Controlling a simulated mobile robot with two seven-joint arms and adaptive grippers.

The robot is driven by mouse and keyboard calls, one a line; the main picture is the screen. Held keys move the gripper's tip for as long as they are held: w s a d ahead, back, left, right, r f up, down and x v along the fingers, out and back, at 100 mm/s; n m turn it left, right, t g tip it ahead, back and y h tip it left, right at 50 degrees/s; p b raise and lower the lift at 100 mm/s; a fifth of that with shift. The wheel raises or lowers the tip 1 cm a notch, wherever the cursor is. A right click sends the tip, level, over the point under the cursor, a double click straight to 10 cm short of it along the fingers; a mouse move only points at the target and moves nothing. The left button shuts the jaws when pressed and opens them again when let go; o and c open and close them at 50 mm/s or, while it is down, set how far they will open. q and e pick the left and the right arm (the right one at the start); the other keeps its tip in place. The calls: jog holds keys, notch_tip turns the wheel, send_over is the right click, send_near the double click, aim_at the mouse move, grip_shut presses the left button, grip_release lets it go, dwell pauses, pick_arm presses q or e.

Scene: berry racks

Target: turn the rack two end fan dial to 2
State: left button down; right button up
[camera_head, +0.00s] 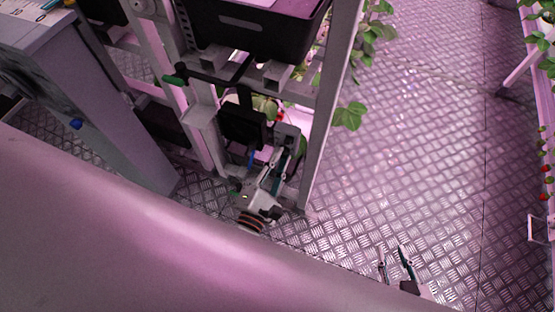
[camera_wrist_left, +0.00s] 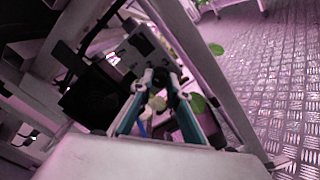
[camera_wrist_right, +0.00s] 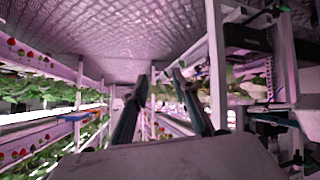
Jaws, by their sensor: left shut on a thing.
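The rack two end frame (camera_head: 330,110) stands at the upper middle of the head view. A small grey control box (camera_head: 287,132) is low on this end; it also shows in the left wrist view (camera_wrist_left: 147,48). My left gripper (camera_head: 277,158) is at the box, its fingers closed in on the fan dial, which they mostly hide. In the left wrist view my left gripper (camera_wrist_left: 159,80) has its tips against the box's lower part. The dial's setting cannot be read. My right gripper (camera_head: 395,258) is open and empty over the floor, apart from the rack.
A black tray (camera_head: 255,35) sits on the rack above the box. A dark panel (camera_head: 242,125) is beside the box. A grey cabinet (camera_head: 120,120) stands at the left. Plants (camera_head: 350,116) overhang the rack's right side. The metal floor (camera_head: 430,140) to the right is clear.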

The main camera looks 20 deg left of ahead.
pick_arm(q)
jog(key=shift+m+p, duration=0.45)
jog(key=shift+m, duration=0.65)
pick_arm(e)
jog(key=shift+s+f, duration=0.2)
jog(key=shift+s, duration=0.3)
jog(key=shift+w+d, duration=0.1)
jog(key=shift+d, duration=0.05)
pick_arm(q)
jog(key=c, duration=1.9)
grip_release()
pick_arm(e)
jog(key=shift+w+r, duration=0.15)
jog(key=shift+w+r, duration=0.1)
pick_arm(q)
jog(key=s, duration=1.2)
jog(key=shift+a+f, duration=0.1)
jog(key=shift+f, duration=0.05)
